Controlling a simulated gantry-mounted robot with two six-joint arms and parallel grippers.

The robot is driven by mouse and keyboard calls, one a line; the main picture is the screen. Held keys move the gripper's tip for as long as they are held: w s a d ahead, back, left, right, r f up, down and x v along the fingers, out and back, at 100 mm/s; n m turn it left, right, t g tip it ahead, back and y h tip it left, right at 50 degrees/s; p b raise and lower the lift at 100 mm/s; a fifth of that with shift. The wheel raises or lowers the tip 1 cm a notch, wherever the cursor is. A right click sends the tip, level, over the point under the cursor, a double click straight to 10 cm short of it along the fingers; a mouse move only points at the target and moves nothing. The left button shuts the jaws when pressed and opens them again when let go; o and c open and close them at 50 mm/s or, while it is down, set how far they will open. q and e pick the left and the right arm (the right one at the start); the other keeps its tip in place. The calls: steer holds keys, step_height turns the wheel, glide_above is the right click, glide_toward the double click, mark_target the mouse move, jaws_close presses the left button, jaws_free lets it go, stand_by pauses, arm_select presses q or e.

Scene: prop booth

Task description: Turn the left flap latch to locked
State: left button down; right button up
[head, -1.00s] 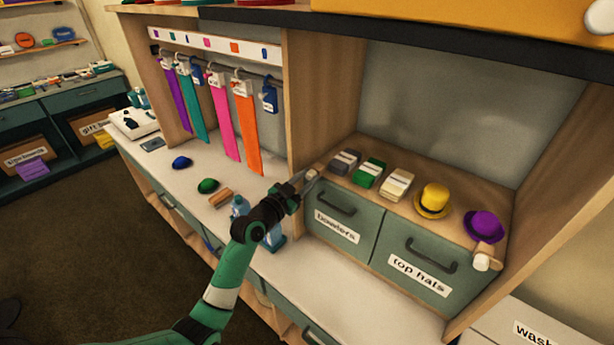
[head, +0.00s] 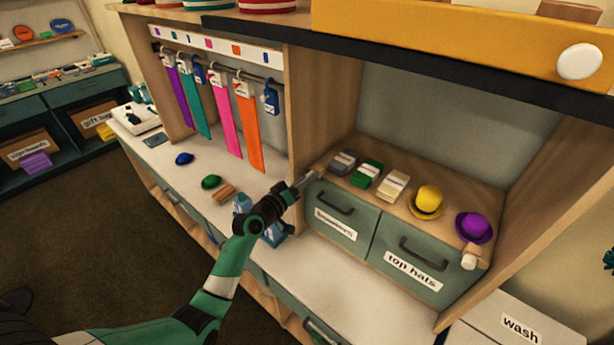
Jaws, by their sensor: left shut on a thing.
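My left gripper (head: 304,182) reaches in from the lower left to the upper left corner of the drawer unit. It is shut on the left flap latch (head: 316,171), a small pale piece at that corner, mostly hidden by the fingers. Its exact turn angle cannot be made out. The right latch (head: 470,258), a pale knob on a wooden mount, sits at the unit's right end. My right gripper is not in view.
The "top hats" drawer (head: 416,258) and the left drawer (head: 335,212) are closed. A yellow hat (head: 428,200) and a purple hat (head: 475,227) stand on top. Blue bottles (head: 272,234) stand close to my left wrist. Coloured ties hang behind.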

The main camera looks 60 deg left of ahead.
arm_select(q)
steer(key=shift+n+p, duration=0.6)
steer(key=shift+n, duration=1.5)
steer(key=c, duration=0.6)
jaws_free()
steer(key=shift+s, duration=0.2)
steer(key=p+v, duration=0.1)
steer(key=v, duration=1)
steer(key=shift+s, duration=0.15)
